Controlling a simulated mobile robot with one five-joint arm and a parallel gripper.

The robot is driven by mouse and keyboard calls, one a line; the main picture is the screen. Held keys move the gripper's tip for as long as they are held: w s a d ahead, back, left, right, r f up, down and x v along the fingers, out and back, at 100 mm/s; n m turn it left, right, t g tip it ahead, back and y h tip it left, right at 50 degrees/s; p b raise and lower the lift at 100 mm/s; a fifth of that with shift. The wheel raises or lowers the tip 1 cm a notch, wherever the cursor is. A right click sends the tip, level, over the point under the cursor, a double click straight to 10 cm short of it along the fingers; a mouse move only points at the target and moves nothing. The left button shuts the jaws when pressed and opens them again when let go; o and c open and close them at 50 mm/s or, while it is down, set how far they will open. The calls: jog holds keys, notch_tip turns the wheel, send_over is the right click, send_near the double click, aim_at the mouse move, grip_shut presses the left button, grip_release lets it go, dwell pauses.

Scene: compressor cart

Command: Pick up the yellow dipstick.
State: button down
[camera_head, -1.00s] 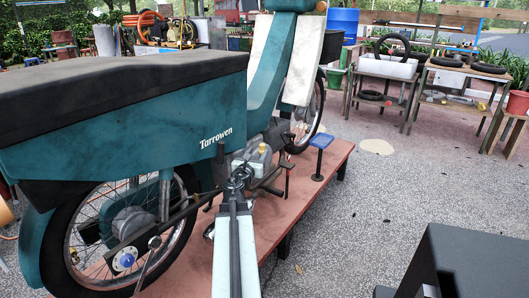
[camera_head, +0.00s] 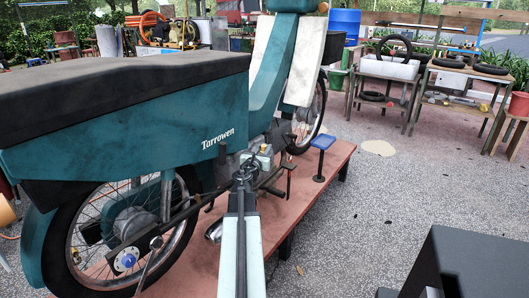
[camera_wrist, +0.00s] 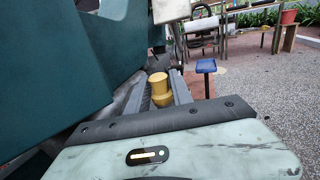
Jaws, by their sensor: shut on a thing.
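The yellow dipstick (camera_head: 265,150) shows as a small yellow cap at the moped's engine, below the teal side panel. In the wrist view its round yellow head (camera_wrist: 159,88) sits between the two grey fingers of my gripper (camera_wrist: 160,95). The fingers are closed against its sides. In the head view my gripper (camera_head: 250,165) reaches in at the engine, and the dark wrist partly covers the fingers. The lower part of the dipstick is hidden, so I cannot tell whether it is still in the engine.
The teal moped (camera_head: 120,130) stands on a low red platform (camera_head: 285,205), its rear wheel and panel close on the left. A blue-topped post (camera_head: 322,142) stands to the right. Benches (camera_head: 385,85) stand at the back right. The gravel ground on the right is mostly free.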

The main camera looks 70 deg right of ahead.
jog(key=shift+r, duration=0.1)
notch_tip(320, 180, up, 10)
jog(key=p, duration=1)
notch_tip(320, 180, up, 10)
jog(key=p, duration=1)
notch_tip(320, 180, up, 18)
jog(key=p, duration=1.8)
